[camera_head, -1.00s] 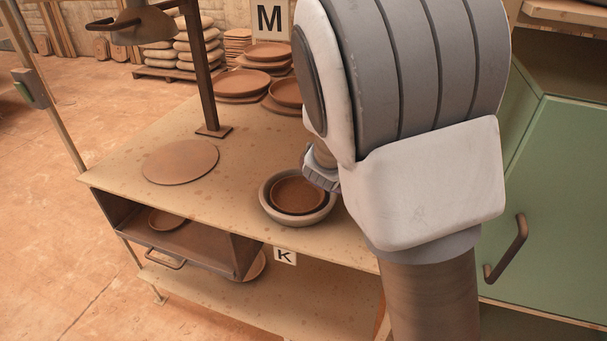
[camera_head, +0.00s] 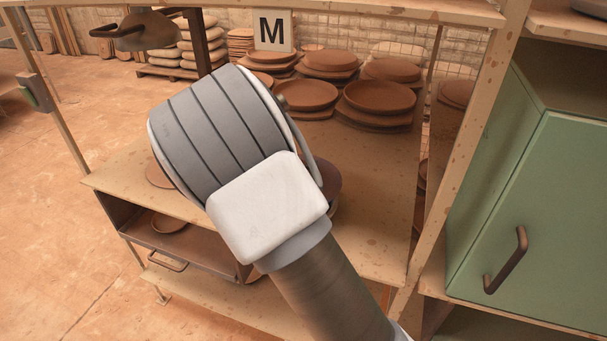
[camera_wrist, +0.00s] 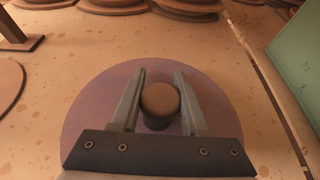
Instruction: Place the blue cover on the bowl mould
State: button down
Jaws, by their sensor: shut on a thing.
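The blue cover (camera_wrist: 85,118) is a round disc that looks dull purple in this light, with a brown knob (camera_wrist: 158,100) standing up at its middle. In the wrist view my gripper (camera_wrist: 160,78) has one finger on each side of the knob and is shut on it. In the head view a purplish edge, which looks like the cover (camera_head: 330,186), shows just right of my wrist; my arm hides the rest. The bowl mould is in neither current view; my arm and the cover block the bench there. I cannot tell whether the cover touches it.
Stacks of brown plates (camera_head: 375,100) stand at the back of the bench under the M sign (camera_head: 273,30). A wooden post (camera_head: 455,150) and a green cabinet (camera_head: 520,200) stand to the right. A flat brown disc (camera_head: 158,174) lies at the left. The bench's front right is clear.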

jog(key=shift+f+b, duration=0.35)
jog(key=shift+f, duration=1.6)
jog(key=shift+f+b, duration=0.65)
jog(key=shift+c, duration=2)
grip_release()
